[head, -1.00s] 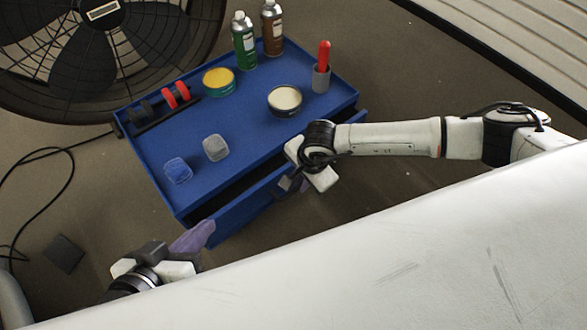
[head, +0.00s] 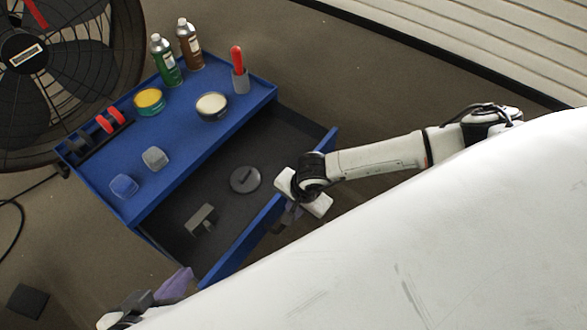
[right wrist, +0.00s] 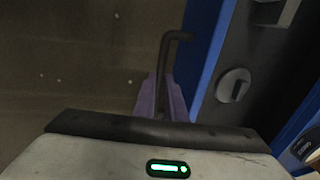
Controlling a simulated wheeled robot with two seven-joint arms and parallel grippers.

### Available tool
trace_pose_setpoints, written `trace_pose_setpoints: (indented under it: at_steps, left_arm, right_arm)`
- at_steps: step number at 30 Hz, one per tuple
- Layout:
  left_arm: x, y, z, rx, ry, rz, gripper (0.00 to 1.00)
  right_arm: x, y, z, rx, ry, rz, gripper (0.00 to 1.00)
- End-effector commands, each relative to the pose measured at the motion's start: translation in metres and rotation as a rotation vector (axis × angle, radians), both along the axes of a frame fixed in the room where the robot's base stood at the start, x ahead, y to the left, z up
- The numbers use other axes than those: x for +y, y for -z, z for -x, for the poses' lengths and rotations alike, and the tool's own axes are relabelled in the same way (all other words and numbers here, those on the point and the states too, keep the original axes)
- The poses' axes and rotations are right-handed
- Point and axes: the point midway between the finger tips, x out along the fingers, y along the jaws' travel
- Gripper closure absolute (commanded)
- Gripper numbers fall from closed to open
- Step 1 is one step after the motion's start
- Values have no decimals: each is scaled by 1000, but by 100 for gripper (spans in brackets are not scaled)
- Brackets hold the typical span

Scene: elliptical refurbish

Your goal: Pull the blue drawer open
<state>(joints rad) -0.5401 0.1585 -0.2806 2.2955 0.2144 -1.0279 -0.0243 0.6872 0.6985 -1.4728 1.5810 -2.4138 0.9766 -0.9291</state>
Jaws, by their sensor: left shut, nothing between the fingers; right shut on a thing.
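The blue drawer (head: 233,252) stands well out from the blue cabinet (head: 190,153), showing its dark inside. My right gripper (head: 290,214) is at the outer side of the drawer front. In the right wrist view its purple fingers (right wrist: 160,98) are shut on the dark drawer handle (right wrist: 166,55), beside the blue drawer front (right wrist: 213,50).
In the drawer lie a dark round disc (head: 245,179) and a grey block (head: 201,220). On the cabinet top stand spray cans (head: 168,62), tins (head: 211,107), a red-handled tool in a cup (head: 238,70) and small blocks (head: 156,159). A large fan (head: 70,70) stands at upper left.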

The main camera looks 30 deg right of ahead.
Motion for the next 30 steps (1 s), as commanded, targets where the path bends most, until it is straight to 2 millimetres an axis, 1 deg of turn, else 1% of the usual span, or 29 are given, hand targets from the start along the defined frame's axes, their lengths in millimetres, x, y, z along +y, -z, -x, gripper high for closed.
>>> trace_pose_setpoints:
  at_steps: [12,13,15,16,25,28,30]
  left_arm:
    - [1,0,-2,-2,0,-5,100]
    - [1,-1,-2,-3,-1,-4,100]
    - [1,-1,-3,-4,-1,-4,100]
    - [1,-2,-3,-6,0,-4,100]
    - [1,-4,-3,-9,-1,-3,100]
    - [2,-9,-5,-15,-4,-6,100]
    - [3,-14,-6,-21,-9,-11,100]
  right_arm:
    - [-1,0,1,-1,-2,2,100]
    - [-1,0,1,-1,-2,2,84]
    - [-1,0,1,-1,-2,1,72]
    - [-1,0,1,-1,-2,1,71]
    - [0,-2,1,0,-3,1,71]
    - [-1,-12,2,-1,-3,0,71]
    - [-2,-24,4,-2,-3,0,71]
